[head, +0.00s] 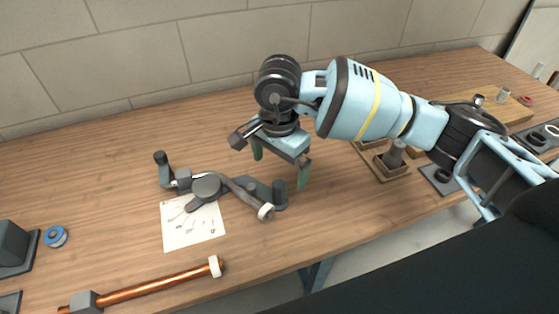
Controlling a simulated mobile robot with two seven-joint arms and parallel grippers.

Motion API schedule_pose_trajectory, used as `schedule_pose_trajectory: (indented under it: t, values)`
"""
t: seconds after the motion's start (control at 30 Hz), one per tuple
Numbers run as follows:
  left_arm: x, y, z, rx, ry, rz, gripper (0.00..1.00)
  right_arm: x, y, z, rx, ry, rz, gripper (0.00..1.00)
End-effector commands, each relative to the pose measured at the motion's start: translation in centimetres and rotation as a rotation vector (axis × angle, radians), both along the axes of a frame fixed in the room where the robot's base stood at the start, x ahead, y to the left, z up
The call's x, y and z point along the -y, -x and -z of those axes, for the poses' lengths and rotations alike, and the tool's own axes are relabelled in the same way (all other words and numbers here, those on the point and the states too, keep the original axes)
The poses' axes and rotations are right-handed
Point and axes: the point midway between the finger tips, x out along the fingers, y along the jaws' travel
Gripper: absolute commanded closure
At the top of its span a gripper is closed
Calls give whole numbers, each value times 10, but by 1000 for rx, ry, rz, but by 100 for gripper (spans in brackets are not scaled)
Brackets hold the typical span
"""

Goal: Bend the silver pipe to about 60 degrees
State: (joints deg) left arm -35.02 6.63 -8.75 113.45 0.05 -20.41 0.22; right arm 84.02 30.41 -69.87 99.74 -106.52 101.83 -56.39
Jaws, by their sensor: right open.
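A grey pipe bender (205,186) sits on the wooden table, with a round hub and dark upright posts at its left and right ends. The silver pipe (241,192) lies in the bender and runs from the hub down to the right. A white collar (266,211) is at its lower right end. The pipe looks curved near the hub, but its exact angle cannot be told. My right gripper (280,165) is open and empty, with green fingertips above and behind the bender's right post (280,193). My left gripper is not in view.
A marked paper sheet (192,228) lies under the bender's front. A copper pipe (150,285) with a white collar lies at the front left. A blue tape roll (56,237) lies at the left. A wall is behind.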

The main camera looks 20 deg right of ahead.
Motion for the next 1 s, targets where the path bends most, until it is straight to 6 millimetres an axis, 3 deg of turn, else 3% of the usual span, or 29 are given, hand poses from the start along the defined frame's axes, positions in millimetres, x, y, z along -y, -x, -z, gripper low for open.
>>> schedule_pose_trajectory:
  t: [1.0]
  values:
    - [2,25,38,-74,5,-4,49,-1,1,76,-4,-3,1,0]
